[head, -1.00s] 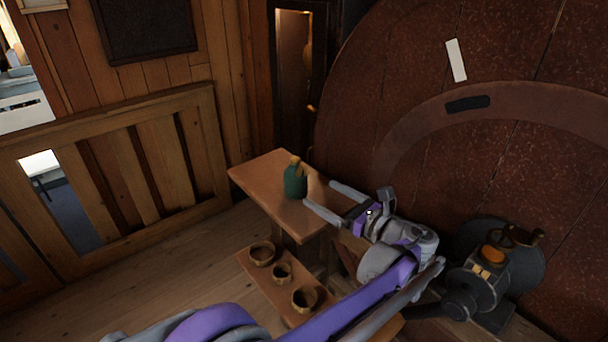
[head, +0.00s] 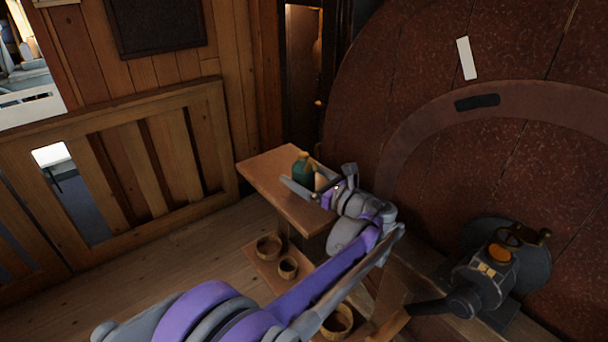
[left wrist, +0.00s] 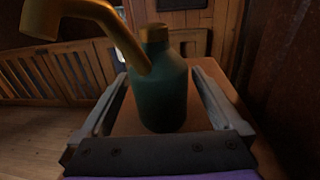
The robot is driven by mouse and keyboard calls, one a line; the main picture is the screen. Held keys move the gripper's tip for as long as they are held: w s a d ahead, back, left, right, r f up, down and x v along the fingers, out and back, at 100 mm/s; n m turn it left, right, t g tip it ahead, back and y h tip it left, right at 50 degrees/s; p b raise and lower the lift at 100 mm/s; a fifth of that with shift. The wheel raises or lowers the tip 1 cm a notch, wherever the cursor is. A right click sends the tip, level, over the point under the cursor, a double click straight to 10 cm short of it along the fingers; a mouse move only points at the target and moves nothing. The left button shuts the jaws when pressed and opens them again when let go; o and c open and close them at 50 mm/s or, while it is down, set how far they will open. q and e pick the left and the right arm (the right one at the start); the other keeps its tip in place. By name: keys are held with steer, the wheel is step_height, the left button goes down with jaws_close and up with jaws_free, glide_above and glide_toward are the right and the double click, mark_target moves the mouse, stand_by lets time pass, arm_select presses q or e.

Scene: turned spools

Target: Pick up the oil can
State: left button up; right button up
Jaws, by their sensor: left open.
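The oil can (head: 302,172) is dark green with a brass cap and spout, and stands upright on a small wooden table. In the left wrist view, the oil can (left wrist: 158,95) is between the two fingers, its brass spout bending up to the left. My left gripper (head: 298,170) is open around the can at table height. A gap shows between the can and each finger (left wrist: 159,72) in the wrist view. Part of the can's lower body is hidden by a finger in the head view. My right gripper is not in view.
The wooden table (head: 262,172) is otherwise bare on its left. Several wooden bowls (head: 269,247) sit on a lower shelf, partly behind my arm. A dark machine with an orange top (head: 495,262) stands at right. A large red-brown disc wall (head: 420,130) rises behind.

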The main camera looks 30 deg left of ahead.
mark_target(303, 153)
arm_select(q)
steer(key=c, duration=1.3)
steer(key=shift+r, duration=0.1)
step_height(303, 153, up, 10)
steer(key=shift+f+p, duration=0.15)
steer(key=shift+p, duration=0.35)
